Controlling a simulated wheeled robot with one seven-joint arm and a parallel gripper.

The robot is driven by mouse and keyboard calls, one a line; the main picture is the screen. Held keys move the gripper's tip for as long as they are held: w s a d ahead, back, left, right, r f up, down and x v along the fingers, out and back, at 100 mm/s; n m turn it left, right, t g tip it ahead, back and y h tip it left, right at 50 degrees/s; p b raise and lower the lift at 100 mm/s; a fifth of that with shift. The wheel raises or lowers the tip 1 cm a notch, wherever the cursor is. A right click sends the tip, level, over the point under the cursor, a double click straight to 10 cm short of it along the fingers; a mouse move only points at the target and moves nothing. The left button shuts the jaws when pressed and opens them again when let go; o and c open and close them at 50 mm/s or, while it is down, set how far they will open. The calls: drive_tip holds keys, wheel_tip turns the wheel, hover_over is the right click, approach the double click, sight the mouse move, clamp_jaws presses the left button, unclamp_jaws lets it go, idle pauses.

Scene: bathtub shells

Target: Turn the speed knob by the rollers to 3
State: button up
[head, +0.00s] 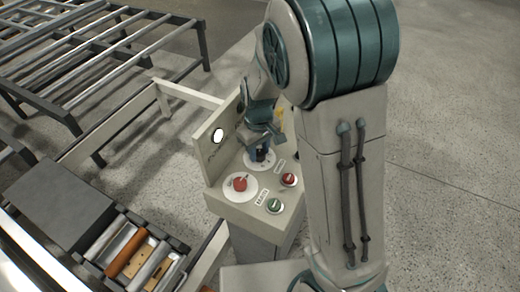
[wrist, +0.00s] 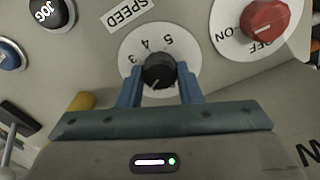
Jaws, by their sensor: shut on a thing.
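The speed knob (wrist: 158,72) is black and sits on a white dial (wrist: 187,50) below the SPEED label (wrist: 127,12) in the wrist view. The numbers 3, 4 and 5 show around its upper side; the lower part of the dial is hidden by my gripper. A short pale mark on the knob points to the lower left, away from the 3 at the left. My gripper (wrist: 160,88) is shut on the knob, one blue finger on each side. In the head view my gripper (head: 261,152) reaches down onto the dial, and the knob is mostly hidden.
A red ON/OFF switch (wrist: 264,17) is close by on the panel; it also shows in the head view (head: 240,183). A red button (head: 288,179) and a green button (head: 274,206) are near the panel's front. Rollers (head: 125,250) lie at the lower left.

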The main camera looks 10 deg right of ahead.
drive_tip(key=m, duration=0.3)
drive_tip(key=shift+m, duration=0.4)
drive_tip(key=m, duration=0.3)
drive_tip(key=shift+m, duration=0.3)
drive_tip(key=m, duration=0.3)
drive_tip(key=shift+d+p, duration=0.1)
drive_tip(key=shift+p, duration=0.3)
drive_tip(key=shift+m+p, duration=0.3)
drive_tip(key=shift+m, duration=1.5)
drive_tip(key=o, duration=1)
drive_tip(key=shift+r, duration=0.1)
